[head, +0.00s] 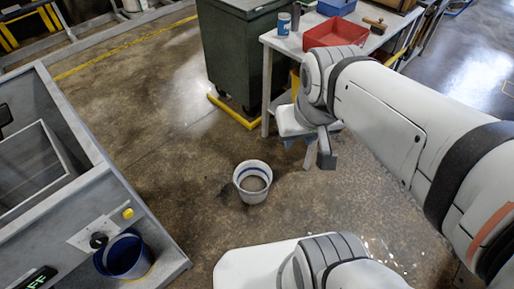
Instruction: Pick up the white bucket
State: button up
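The white bucket (251,192) stands upright on the concrete floor near the middle of the head view. It has a dark blue band inside its rim and something greyish inside. My gripper (318,160) hangs at the end of my white arm, to the right of the bucket and a little further up the picture. The gripper is apart from the bucket. Its fingers show from the side and partly overlap, so their opening is unclear. I see nothing held in it.
A grey machine (120,215) with an open hopper fills the left side. A blue bucket (124,257) is beside its control knob. A dark green bin (238,50) and a worktable (290,45) with a red tray (335,33) stand behind. Floor around the white bucket is clear.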

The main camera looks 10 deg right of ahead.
aim_at(253, 178)
jog(key=u, duration=0.05)
jog(key=i, duration=1)
jog(key=z, duration=0.05)
